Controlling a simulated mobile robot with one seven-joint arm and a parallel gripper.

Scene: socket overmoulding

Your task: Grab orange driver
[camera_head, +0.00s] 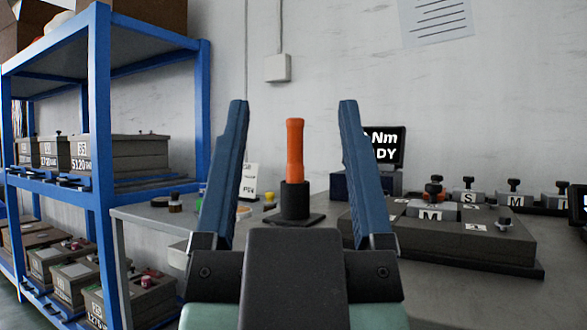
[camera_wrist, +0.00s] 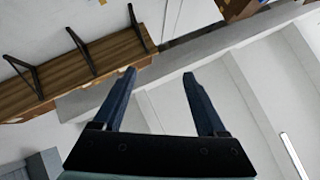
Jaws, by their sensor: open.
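The orange driver (camera_head: 295,149) stands upright in a black holder (camera_head: 295,200) on the grey workbench in the head view. My gripper (camera_head: 293,108) is open and empty, with its two blue fingers spread apart. In the picture the driver appears between the fingers, farther back; I cannot tell the exact distance, and nothing shows them touching. The wrist view shows my open gripper (camera_wrist: 160,72) against the wall and ceiling, with no driver in sight.
A blue shelf rack (camera_head: 101,140) with grey mould boxes stands at left. A dark display (camera_head: 386,146) sits behind the right finger. Grey blocks marked M and S stand on a dark mould base (camera_head: 455,244) at right. Small items (camera_head: 175,203) lie left of the holder.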

